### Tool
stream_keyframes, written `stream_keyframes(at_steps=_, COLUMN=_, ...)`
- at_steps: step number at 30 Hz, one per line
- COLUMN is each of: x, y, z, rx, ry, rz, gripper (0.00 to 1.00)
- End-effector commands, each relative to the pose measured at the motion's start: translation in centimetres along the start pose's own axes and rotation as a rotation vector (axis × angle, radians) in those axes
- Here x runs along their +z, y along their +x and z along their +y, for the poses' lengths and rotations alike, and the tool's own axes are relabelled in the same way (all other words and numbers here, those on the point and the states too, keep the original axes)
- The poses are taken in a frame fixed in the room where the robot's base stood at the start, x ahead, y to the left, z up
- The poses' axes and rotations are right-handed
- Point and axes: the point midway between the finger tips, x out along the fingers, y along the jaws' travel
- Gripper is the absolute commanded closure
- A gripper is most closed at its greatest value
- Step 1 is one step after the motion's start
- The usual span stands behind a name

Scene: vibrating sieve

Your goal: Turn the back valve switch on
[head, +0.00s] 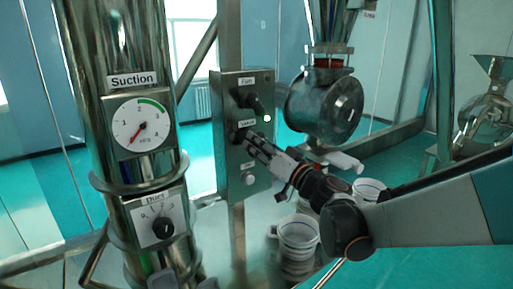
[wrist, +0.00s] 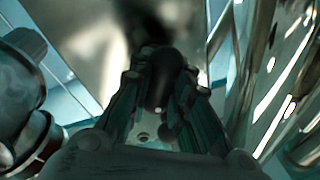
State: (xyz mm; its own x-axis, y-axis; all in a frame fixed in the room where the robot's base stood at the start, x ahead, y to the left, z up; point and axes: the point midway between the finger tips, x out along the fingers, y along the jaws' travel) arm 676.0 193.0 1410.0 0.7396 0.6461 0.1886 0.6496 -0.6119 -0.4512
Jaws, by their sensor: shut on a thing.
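A grey metal control panel (head: 228,165) stands at the middle of the head view. It carries a black knob labelled Fan (head: 246,97), a black valve switch (head: 238,136) below it, and a lower button (head: 249,178). My gripper (head: 249,142) reaches the valve switch from the lower right and partly hides it. In the wrist view my gripper (wrist: 157,105) is shut with its fingers on either side of the dark valve switch knob (wrist: 163,80). I cannot tell the knob's exact angle.
A small light (head: 267,118) glows on the panel's right side. A steel column at left carries a suction gauge (head: 140,125) and a duct dial (head: 158,220). A round metal valve body (head: 325,105) stands right of the panel. White buckets (head: 298,235) stand below my arm.

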Motion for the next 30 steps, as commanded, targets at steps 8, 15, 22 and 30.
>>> stream_keyframes(at_steps=8, x=0.01, y=-0.04, z=0.04, rx=0.007, ry=0.054, rz=0.011, gripper=1.0)
stream_keyframes(at_steps=15, x=-0.01, y=-0.04, z=0.04, rx=0.008, ry=0.06, rz=0.013, gripper=1.0)
stream_keyframes(at_steps=22, x=-0.01, y=-0.04, z=0.04, rx=0.008, ry=0.06, rz=0.012, gripper=0.69)
stream_keyframes(at_steps=30, x=-0.01, y=-0.02, z=0.02, rx=0.008, ry=0.059, rz=0.012, gripper=0.61)
